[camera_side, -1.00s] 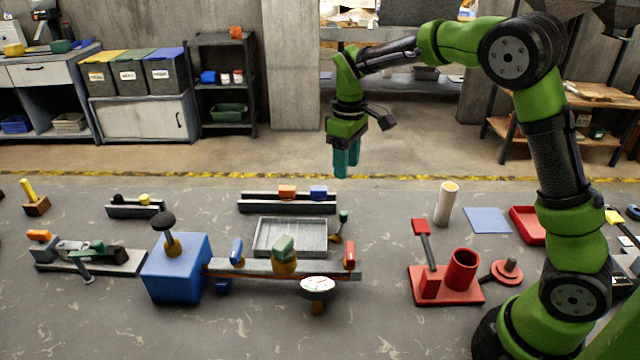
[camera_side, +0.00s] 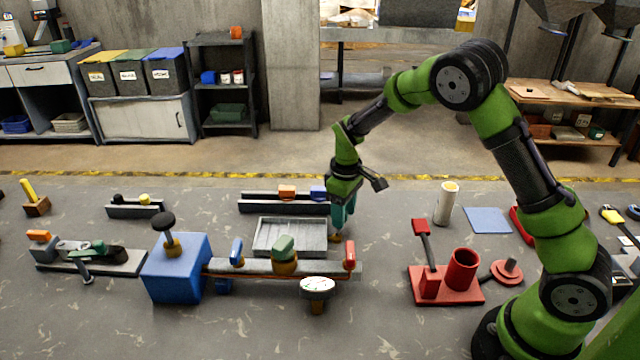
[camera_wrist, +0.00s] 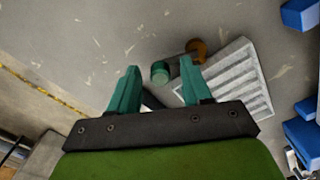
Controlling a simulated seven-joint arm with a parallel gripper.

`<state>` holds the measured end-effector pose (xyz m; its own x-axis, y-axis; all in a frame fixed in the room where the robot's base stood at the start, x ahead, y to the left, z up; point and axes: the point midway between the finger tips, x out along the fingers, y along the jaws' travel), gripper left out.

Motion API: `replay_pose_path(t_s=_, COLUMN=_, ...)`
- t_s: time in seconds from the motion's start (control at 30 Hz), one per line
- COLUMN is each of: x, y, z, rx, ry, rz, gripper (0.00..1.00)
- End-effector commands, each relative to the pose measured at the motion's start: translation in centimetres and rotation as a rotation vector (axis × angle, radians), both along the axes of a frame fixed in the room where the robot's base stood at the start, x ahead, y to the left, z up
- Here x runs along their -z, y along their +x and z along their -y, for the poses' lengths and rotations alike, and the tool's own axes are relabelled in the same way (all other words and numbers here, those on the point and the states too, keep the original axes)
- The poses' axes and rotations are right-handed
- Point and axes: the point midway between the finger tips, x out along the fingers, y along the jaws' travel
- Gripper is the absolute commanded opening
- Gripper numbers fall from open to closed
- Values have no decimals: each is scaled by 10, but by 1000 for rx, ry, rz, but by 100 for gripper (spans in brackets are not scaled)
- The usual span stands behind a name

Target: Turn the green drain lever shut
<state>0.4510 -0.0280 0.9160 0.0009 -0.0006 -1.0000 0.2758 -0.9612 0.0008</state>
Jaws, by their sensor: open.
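In the side view my gripper (camera_side: 343,222) points down at the right end of the tray (camera_side: 262,238) and hides most of the lever.
A blue box with a black knob (camera_side: 176,270), a pipe with a green-topped valve (camera_side: 284,250), a red handle (camera_side: 350,255) and a white gauge (camera_side: 317,285) stand in front. A red stand (camera_side: 445,285) is to the right. A dark rail (camera_side: 260,206) lies behind the tray.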

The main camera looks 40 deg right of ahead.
Motion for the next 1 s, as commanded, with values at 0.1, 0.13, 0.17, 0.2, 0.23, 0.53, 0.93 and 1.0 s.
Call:
replay_pose_path(t_s=0.1, x=0, y=0, z=0, rx=0, ry=0, rz=0, gripper=46)
replay_pose_path(t_s=0.13, x=0, y=0, z=0, rx=0, ry=0, rz=0, gripper=41)
replay_pose_path(t_s=0.17, x=0, y=0, z=0, rx=0, ry=0, rz=0, gripper=36)
replay_pose_path(t_s=0.2, x=0, y=0, z=0, rx=0, ry=0, rz=0, gripper=30)
replay_pose_path(t_s=0.23, x=0, y=0, z=0, rx=0, ry=0, rz=0, gripper=26)
replay_pose_path(t_s=0.53, x=-1, y=0, z=0, rx=1, ry=0, rz=0, gripper=0)
replay_pose_path(t_s=0.93, x=-1, y=-6, z=2, rx=134, ry=1, rz=0, gripper=0)
replay_pose_path(t_s=1.0, x=-1, y=-8, z=3, rx=186, ry=2, rz=0, gripper=0)
